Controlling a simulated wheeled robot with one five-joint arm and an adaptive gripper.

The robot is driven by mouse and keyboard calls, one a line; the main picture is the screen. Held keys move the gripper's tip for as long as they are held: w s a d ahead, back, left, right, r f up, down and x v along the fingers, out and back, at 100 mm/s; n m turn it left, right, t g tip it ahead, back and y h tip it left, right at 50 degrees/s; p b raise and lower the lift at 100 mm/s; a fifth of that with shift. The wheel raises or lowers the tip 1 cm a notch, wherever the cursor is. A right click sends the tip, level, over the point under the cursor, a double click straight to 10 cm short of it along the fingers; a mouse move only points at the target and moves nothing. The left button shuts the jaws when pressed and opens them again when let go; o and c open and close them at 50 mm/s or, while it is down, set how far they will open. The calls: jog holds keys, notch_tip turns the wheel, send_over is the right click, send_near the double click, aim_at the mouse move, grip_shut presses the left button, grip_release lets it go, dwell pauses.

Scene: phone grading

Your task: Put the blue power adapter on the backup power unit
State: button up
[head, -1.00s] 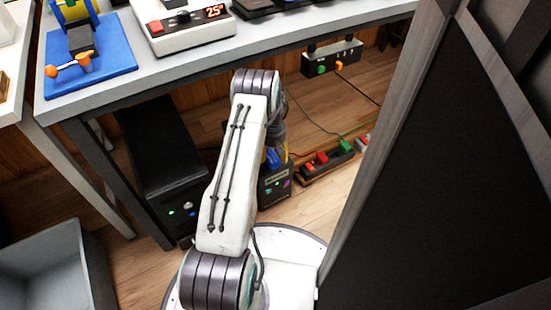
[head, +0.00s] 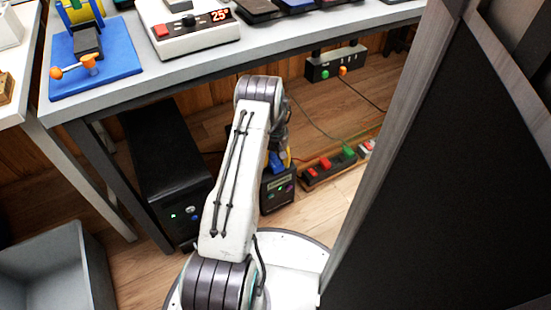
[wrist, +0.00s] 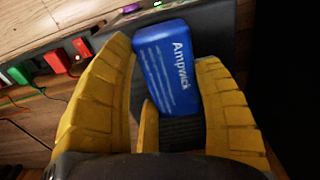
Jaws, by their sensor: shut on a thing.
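The blue power adapter (wrist: 168,65), with white "Ampwick" lettering, sits between the yellow fingers of my gripper (wrist: 165,88) in the wrist view. My gripper is shut on it. In the head view the adapter (head: 274,161) shows as a small blue patch beside my arm, partly hidden. The backup power unit (head: 279,190) is a dark box with small coloured lights on the floor under the table. Its dark top (wrist: 213,28) appears behind the adapter in the wrist view. The adapter is over or against that top; I cannot tell whether they touch.
A power strip (head: 328,168) with red and green plugs and cables lies right of the unit. A black computer tower (head: 165,170) stands to the left. The table (head: 130,92) overhangs behind my arm. A dark panel (head: 450,200) fills the right side. A grey bin (head: 88,262) is front left.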

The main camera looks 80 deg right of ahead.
jog(key=shift+f, duration=0.45)
jog(key=o, duration=1.3)
jog(key=shift+r, duration=0.1)
jog(key=shift+r, duration=3.65)
